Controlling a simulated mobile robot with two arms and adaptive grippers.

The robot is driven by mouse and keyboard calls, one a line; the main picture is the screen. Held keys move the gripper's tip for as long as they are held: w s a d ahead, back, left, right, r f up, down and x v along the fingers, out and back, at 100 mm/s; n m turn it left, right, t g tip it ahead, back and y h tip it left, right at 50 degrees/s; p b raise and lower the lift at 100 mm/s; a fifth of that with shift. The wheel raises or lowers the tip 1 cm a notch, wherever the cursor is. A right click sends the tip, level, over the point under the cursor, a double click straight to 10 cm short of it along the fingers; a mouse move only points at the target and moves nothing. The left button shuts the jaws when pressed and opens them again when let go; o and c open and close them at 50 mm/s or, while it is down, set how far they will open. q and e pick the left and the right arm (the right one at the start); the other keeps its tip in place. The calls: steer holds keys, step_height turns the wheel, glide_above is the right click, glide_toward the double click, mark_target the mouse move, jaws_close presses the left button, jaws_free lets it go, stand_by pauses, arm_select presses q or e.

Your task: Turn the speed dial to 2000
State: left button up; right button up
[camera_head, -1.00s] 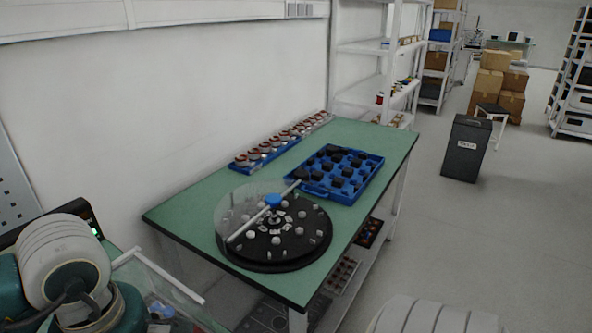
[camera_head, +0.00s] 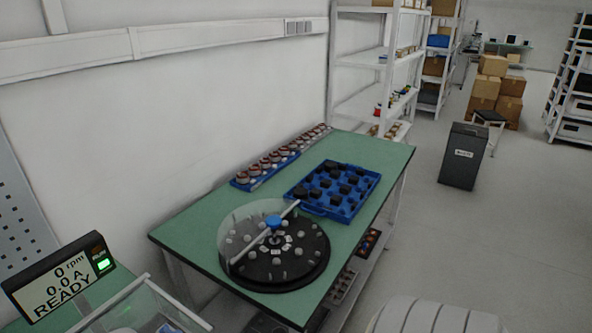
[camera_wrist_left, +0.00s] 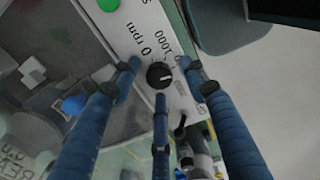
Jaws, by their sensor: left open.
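The speed dial (camera_wrist_left: 159,75) is a small round black knob with a light mark, on a white panel (camera_wrist_left: 138,28). Printed beside it are "0 rpm", "1000" and a partly hidden label on the right. I cannot tell which label the mark points at. My left gripper (camera_wrist_left: 160,66) is open, its blue fingers spread around the dial in the left wrist view; I cannot tell whether they touch it. In the head view the display (camera_head: 62,280) reads 0 rpm, 0.0 A and READY. My left gripper is out of the head view.
A green button (camera_wrist_left: 108,4) sits on the panel near the dial. A green table (camera_head: 185,225) carries a black round turntable (camera_head: 290,275) with a clear guard, and a blue tray (camera_head: 345,213) of black parts. A dark bin (camera_head: 463,155) stands on the floor, which is largely clear.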

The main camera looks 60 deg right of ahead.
arm_select(q)
steer(key=n+p, duration=0.1)
steer(key=p, duration=0.1)
steer(key=n+p, duration=0.2)
steer(key=p, duration=0.1)
steer(key=shift+r, duration=0.3)
arm_select(e)
step_height(320, 180, up, 6)
arm_select(q)
steer(key=shift+w+r+b, duration=0.15)
steer(key=shift+r+b, duration=0.2)
steer(key=shift+b, duration=0.5)
step_height(320, 180, up, 9)
steer(key=b, duration=0.3)
steer(key=s+d+r+m+g+h+b, duration=0.1)
steer(key=s+d+r+g+h, duration=0.3)
steer(key=s+d+r, duration=0.2)
steer(key=s+d+r+m+g+h+b, duration=0.1)
steer(key=s+d+r+h, duration=0.4)
steer(key=s, duration=0.6)
steer(key=shift+s+d+r+m+g+b, duration=0.25)
steer(key=shift+d+r+g+b, duration=0.4)
steer(key=shift+d+g, duration=0.65)
arm_select(e)
step_height(320, 180, down, 8)
steer(key=shift+r, duration=0.25)
arm_select(q)
steer(key=shift+a, duration=0.15)
